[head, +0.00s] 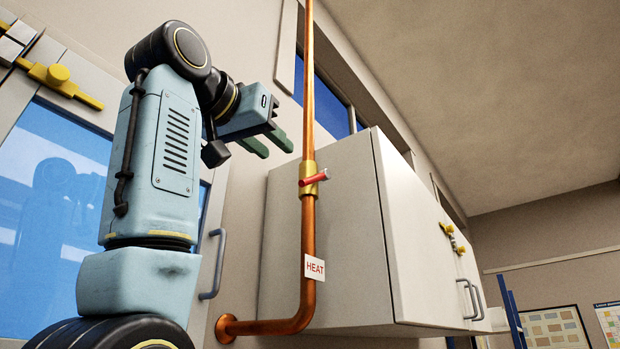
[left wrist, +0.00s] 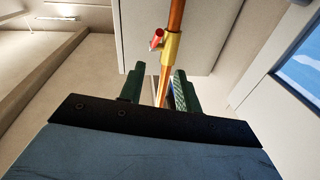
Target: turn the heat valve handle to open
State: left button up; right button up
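The heat valve is a brass body (head: 308,187) on a vertical copper pipe (head: 308,235), with a short red handle (head: 315,179). The handle lies across the pipe and sticks out to the right. A white HEAT tag (head: 315,267) is on the pipe below. My left gripper (head: 268,146) is open and empty, to the left of the pipe and a little above the valve, apart from the handle. In the left wrist view, the red handle (left wrist: 156,39) and brass body (left wrist: 171,48) show beyond the green fingers (left wrist: 160,88). My right gripper is not in view.
A white wall cabinet (head: 325,225) stands close behind and right of the pipe. A blue glass door or window (head: 50,220) and a grey bar handle (head: 213,265) are on the left. A yellow latch (head: 60,82) is at the upper left. Notice boards (head: 553,328) hang far right.

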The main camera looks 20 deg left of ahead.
aim_at(309, 181)
pick_arm(q)
jog(key=shift+m+g, duration=0.4)
jog(key=p+x, duration=0.2)
jog(key=x, duration=0.2)
jog(key=p+x, duration=0.1)
jog(key=x, duration=0.3)
jog(key=p+x, duration=0.2)
jog(key=x, duration=0.2)
jog(key=shift+d+f+p, duration=0.25)
jog(key=shift+f+p, duration=0.1)
grip_shut()
